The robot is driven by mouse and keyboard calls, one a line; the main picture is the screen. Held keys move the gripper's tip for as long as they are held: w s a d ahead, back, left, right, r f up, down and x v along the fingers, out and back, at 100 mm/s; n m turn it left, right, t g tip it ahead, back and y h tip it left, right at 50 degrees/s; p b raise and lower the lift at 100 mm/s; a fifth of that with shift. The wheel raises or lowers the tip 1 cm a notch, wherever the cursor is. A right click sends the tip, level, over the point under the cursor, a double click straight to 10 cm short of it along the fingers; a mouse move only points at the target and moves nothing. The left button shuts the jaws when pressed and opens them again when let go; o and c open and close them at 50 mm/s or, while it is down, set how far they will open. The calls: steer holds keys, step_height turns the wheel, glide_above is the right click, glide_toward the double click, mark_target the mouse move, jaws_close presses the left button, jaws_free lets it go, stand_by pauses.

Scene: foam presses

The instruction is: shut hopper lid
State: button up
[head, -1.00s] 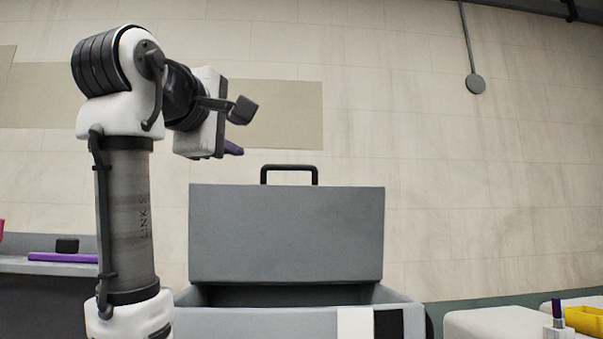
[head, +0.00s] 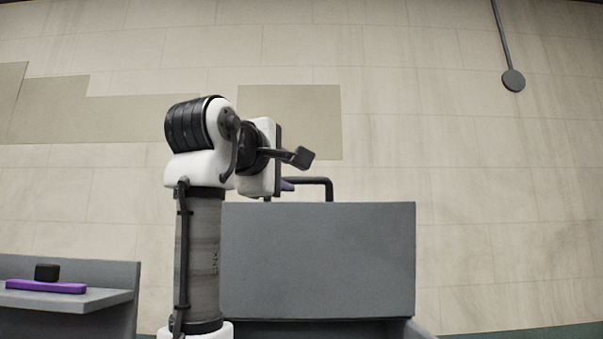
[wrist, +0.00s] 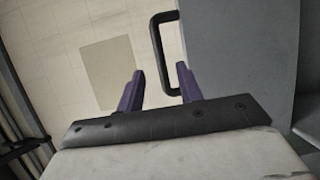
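The hopper lid (head: 320,262) is a grey panel standing raised, with the grey hopper (head: 424,331) just showing below it in the head view. A black handle (head: 331,190) rises from the lid's top edge, partly hidden by my arm. In the wrist view the lid (wrist: 240,50) fills the upper right and the handle (wrist: 157,52) stands out from its left edge. My gripper (wrist: 158,75) is open, its two purple fingers apart with nothing between them. One fingertip lies close to the handle's end in the picture; I cannot tell whether they touch.
A grey shelf (head: 100,299) at the lower left of the head view carries a purple bar (head: 46,287) and a small black block (head: 47,271). A grey disc on a rod (head: 513,80) hangs on the tiled wall at upper right.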

mark_target(299, 180)
steer(key=p+x, duration=0.2)
steer(key=x, duration=0.4)
steer(key=shift+w+d+r, duration=0.1)
steer(key=shift+w, duration=0.1)
steer(key=shift+w+d+p, duration=0.2)
steer(key=shift+w+p, duration=0.1)
steer(key=shift+w, duration=0.3)
steer(key=shift+c, duration=0.5)
jaws_close()
